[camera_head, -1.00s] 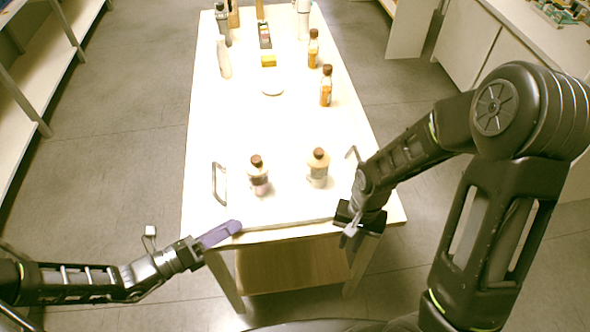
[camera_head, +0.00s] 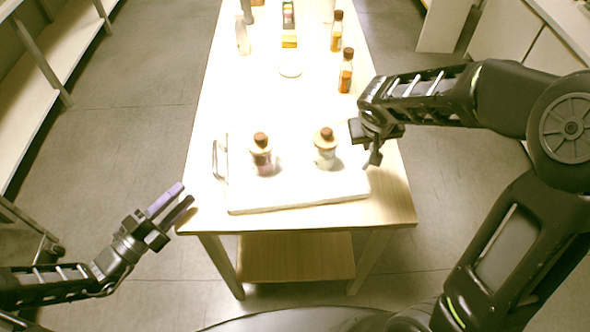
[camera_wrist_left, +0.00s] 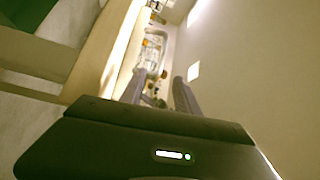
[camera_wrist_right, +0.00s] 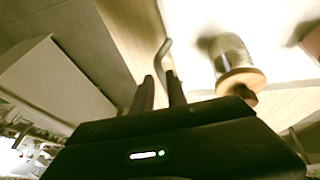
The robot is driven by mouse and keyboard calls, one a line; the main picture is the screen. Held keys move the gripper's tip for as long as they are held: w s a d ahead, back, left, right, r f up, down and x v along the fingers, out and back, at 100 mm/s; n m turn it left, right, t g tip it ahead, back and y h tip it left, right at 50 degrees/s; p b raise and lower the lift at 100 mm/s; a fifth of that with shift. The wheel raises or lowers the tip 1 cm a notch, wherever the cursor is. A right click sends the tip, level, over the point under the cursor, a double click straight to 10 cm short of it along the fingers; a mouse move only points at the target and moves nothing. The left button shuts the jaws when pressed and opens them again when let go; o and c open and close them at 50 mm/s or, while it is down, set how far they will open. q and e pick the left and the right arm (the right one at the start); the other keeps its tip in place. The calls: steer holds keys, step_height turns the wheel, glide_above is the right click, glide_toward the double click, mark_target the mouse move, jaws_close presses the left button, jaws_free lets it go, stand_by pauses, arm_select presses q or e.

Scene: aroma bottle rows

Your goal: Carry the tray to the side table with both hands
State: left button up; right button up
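The white tray (camera_head: 300,197) lies on the wooden table and carries two bottles with brown caps, the left bottle (camera_head: 261,155) and the right bottle (camera_head: 325,148), both upright. Its left metal handle (camera_head: 217,160) shows in the head view. Its other handle (camera_wrist_right: 163,52) shows in the right wrist view, just past my right fingertips. My right gripper (camera_head: 372,150) is at the tray's right side, fingers a little apart; I cannot tell whether the handle is between them. My left gripper (camera_head: 172,205) is open and empty, off the table's front left corner, apart from the tray.
A shelf (camera_head: 62,45) runs along the left. Open floor lies on both sides of the table.

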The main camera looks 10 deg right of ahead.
mark_target(215, 162)
arm_select(q)
steer(key=shift+d, duration=0.1)
